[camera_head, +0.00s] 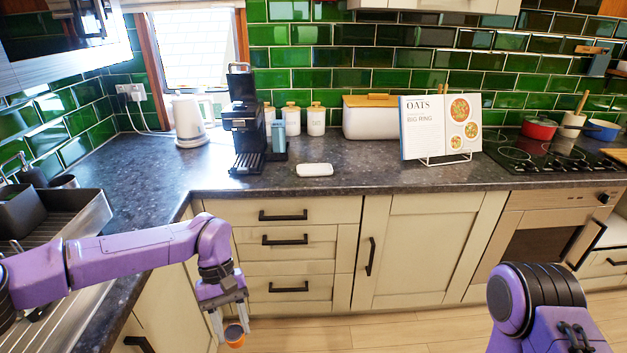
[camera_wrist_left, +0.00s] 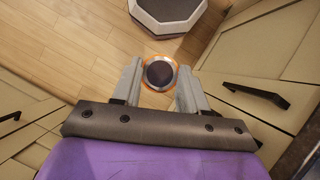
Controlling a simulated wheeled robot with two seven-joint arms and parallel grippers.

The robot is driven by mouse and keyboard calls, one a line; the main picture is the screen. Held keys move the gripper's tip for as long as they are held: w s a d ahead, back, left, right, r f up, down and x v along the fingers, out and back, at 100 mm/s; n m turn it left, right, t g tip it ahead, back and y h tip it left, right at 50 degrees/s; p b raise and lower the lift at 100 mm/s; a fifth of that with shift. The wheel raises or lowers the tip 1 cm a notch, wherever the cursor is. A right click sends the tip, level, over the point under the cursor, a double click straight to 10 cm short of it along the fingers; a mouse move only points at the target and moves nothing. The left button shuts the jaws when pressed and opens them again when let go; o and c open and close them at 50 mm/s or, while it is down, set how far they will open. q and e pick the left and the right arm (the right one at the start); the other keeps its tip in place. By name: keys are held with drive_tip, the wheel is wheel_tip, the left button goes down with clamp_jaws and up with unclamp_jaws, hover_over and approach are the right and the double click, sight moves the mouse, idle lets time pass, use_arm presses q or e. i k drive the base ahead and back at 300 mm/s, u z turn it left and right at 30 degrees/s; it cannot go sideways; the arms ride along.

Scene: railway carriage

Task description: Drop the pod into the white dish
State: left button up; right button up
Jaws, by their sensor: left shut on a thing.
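The pod (camera_head: 235,338) is a small orange cup. In the left wrist view the pod (camera_wrist_left: 159,73) shows a dark round lid with an orange rim. My left gripper (camera_head: 232,327) is shut on it, one finger on each side, and holds it low in front of the drawers, below counter height. The white dish (camera_head: 315,170) is small and oblong and lies on the dark counter, well above and to the right of the gripper in the head view. The inside of the dish is hard to make out. My right gripper is out of view.
A black coffee machine (camera_head: 246,125) stands left of the dish, with a white kettle (camera_head: 188,121) farther left. A cookbook (camera_head: 440,127) on a stand is to the right. The counter (camera_head: 362,178) is clear around the dish. Drawers (camera_head: 285,240) sit under the counter edge.

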sight(310, 170)
drive_tip(key=z, duration=0.6)
drive_tip(key=i, duration=1.45)
drive_tip(key=u, duration=0.45)
